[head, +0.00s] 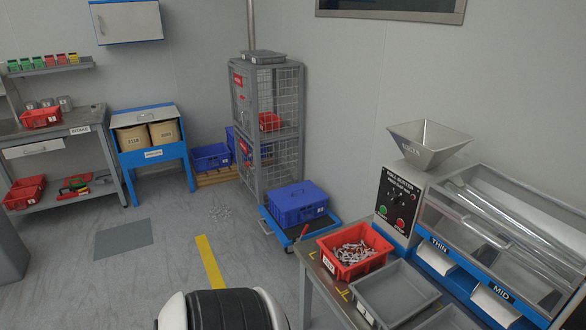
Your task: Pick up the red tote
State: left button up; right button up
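A red tote (338,270) full of loose metal bolts or screws stands upright on the near-left corner of the work table at the right, in front of the sorter machine. It has a small white label on its front-left side. Nothing is touching it from above. Neither of my grippers shows in the head view. A white and black part of my own body shows at the bottom centre, left of the table.
Grey trays (368,307) sit beside the tote. The sorter (400,195) with a hopper stands behind. A blue crate (297,204) rests on a cart (318,229). Other red bins sit on the left bench (84,122) and in the mesh cage (250,150). Floor at centre-left is mostly clear.

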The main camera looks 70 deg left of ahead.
aim_at(349, 251)
jog(key=u, duration=1.75)
